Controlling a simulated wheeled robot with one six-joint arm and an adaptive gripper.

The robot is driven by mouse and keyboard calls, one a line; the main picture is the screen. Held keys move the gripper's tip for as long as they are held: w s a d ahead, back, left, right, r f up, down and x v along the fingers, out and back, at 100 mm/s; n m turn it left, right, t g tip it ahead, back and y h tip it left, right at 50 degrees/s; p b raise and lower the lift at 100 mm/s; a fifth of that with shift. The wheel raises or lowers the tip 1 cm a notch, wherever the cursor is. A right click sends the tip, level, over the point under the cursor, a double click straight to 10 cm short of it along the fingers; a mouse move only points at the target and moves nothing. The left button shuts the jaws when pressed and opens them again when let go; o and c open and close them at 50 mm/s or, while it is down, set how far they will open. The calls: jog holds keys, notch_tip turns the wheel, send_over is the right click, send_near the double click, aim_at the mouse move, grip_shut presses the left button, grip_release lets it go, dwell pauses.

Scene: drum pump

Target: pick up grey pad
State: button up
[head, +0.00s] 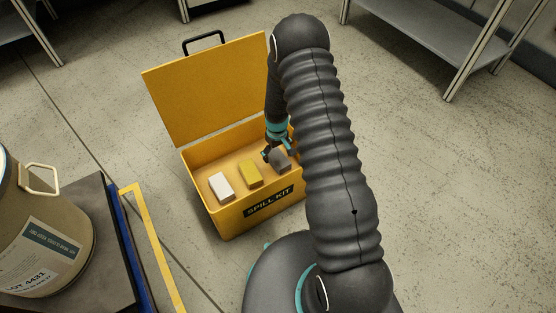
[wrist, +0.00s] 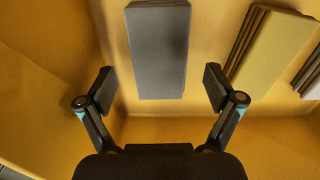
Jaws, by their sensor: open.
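The grey pad (head: 281,159) lies in the yellow spill kit box, at the right end of a row of pads in the head view. In the wrist view the grey pad (wrist: 159,50) is upper centre, a stack with its flat top facing the camera. My gripper (wrist: 158,84) is open, with one finger on each side of the pad's near end in that view. The fingers look apart from the pad. In the head view my gripper (head: 267,154) reaches down into the box beside the pad, and my arm hides the box's right part.
The open box (head: 230,216) has its lid (head: 205,90) raised at the back. A yellow pad (head: 250,174) and a white pad (head: 221,187) lie left of the grey one. A drum (head: 40,240) stands at left on a dark platform. Shelves stand at the back.

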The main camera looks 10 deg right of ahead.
aim_at(277, 156)
jog(key=shift+f, duration=1.4)
jog(key=shift+c, duration=0.3)
jog(key=c, duration=1)
notch_tip(277, 156, up, 10)
jog(key=shift+r, duration=0.1)
